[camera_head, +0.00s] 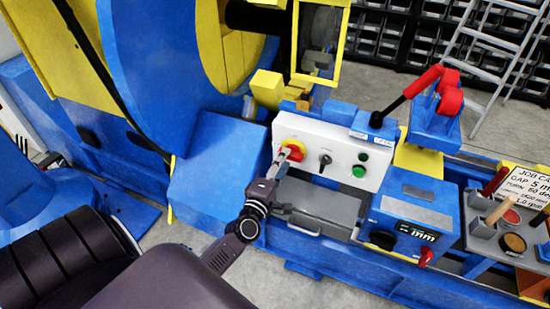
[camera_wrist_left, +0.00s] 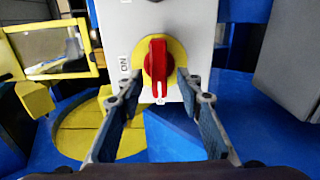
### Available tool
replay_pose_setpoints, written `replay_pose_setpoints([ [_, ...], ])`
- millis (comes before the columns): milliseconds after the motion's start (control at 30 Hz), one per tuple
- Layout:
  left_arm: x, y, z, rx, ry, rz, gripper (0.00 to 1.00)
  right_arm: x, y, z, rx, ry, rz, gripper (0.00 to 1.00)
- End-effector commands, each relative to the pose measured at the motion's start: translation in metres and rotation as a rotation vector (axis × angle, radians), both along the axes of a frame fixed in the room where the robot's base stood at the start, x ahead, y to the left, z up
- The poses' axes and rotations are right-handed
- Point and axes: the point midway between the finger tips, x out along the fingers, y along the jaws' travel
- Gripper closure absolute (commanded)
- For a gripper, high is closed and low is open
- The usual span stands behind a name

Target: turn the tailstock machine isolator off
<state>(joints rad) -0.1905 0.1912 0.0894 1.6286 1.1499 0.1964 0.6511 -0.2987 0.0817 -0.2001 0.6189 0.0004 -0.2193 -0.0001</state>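The isolator is a red handle (camera_head: 292,150) on a yellow round plate, at the left end of a white control panel (camera_head: 312,138). In the left wrist view the red handle (camera_wrist_left: 157,67) stands upright in the picture on its yellow plate (camera_wrist_left: 173,52), with a sideways "ON" mark to its left. My left gripper (camera_head: 282,166) is right in front of it. In the left wrist view its two fingers (camera_wrist_left: 157,90) are spread, one on each side of the handle's lower part, with gaps between. I see no contact. My right gripper is not in view.
A black selector knob (camera_head: 325,159) and a green button (camera_head: 359,171) are on the same panel. A blue box with a display (camera_head: 416,232) stands to the right. A large blue disc (camera_head: 150,70) is at the left. A job card (camera_head: 524,187) is far right.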

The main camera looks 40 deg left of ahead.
Motion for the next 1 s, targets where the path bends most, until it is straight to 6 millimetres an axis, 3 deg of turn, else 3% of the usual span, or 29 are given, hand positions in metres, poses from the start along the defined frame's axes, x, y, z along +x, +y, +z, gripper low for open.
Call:
replay_pose_setpoints([
  [300, -0.063, -0.016, -0.002, -0.001, 0.005, -0.002, 0.67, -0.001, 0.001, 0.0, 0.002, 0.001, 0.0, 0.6],
  [500, -0.09, -0.021, -0.001, -0.001, 0.003, 0.0, 0.67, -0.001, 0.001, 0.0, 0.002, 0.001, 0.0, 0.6],
  [1000, -0.099, -0.024, 0.0, -0.001, 0.001, 0.0, 0.67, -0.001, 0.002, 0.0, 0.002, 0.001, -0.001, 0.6],
])
